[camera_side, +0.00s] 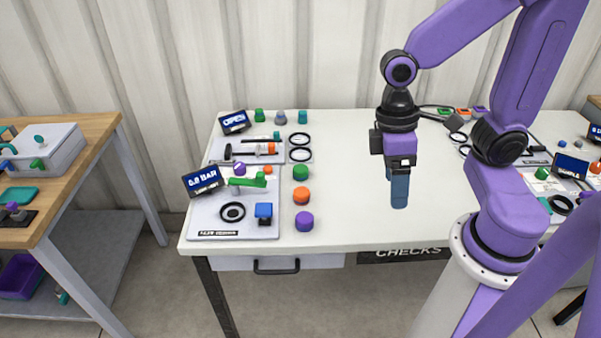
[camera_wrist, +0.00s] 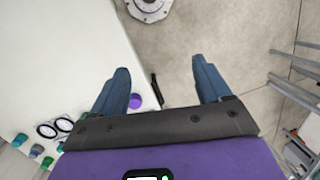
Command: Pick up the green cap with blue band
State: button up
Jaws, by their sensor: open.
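A green cap (camera_side: 300,173) stands on the white table, at the back of a row with an orange cap (camera_side: 302,196) and a purple cap (camera_side: 304,222). A smaller green piece (camera_side: 259,115) stands at the table's back edge. I cannot make out a blue band on either green piece. My gripper (camera_side: 399,200) points down above the table, well to the right of the cap row. In the wrist view my gripper (camera_wrist: 160,75) is open with nothing between its fingers. A purple cap (camera_wrist: 136,101) shows beside the left finger there; the green cap in the row is not clearly visible.
A panel with a "0.0 BAR" display (camera_side: 203,181), a black ring and a blue block lies left of the caps. A grey piece (camera_side: 280,118) and a teal piece (camera_side: 302,117) stand behind. Black rings (camera_side: 300,147) lie nearby. The table (camera_side: 350,170) between caps and gripper is clear.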

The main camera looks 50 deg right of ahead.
jog(key=w+d+f+m+g+y, duration=0.1)
jog(key=w+d+f+m+y, duration=0.25)
jog(key=w+m, duration=0.5)
jog(key=w+d+f+m+y, duration=0.3)
jog(key=w+m+y, duration=0.2)
jog(key=w+m, duration=0.35)
jog(key=w+d+f+m+t+y, duration=0.1)
jog(key=w+d+f+m+t, duration=0.1)
jog(key=d, duration=0.4)
jog(key=w+d+f+m+t+y, duration=0.1)
jog(key=w+d+f+m+t, duration=0.2)
jog(key=d+m, duration=0.3)
jog(key=w+d+f+m+t+y, duration=0.1)
jog(key=w+d+f+m+t, duration=0.1)
jog(key=d+f+m+t, duration=0.2)
jog(key=shift+w+d+f+m+t, duration=0.15)
jog(key=shift+d+m+t, duration=0.15)
jog(key=shift+d+m, duration=0.3)
jog(key=shift+w+d+r+m+t, duration=0.15)
jog(key=shift+d+m+t, duration=0.15)
jog(key=shift+d+m, duration=0.3)
send_near(305, 167)
jog(key=x, duration=0.4)
jog(key=shift+w+a, duration=0.2)
jog(key=shift+w, duration=0.15)
jog(key=shift+s+x, duration=0.2)
jog(key=shift+x, duration=2.5)
jog(key=shift+a+f, duration=0.1)
jog(key=c, duration=1.1)
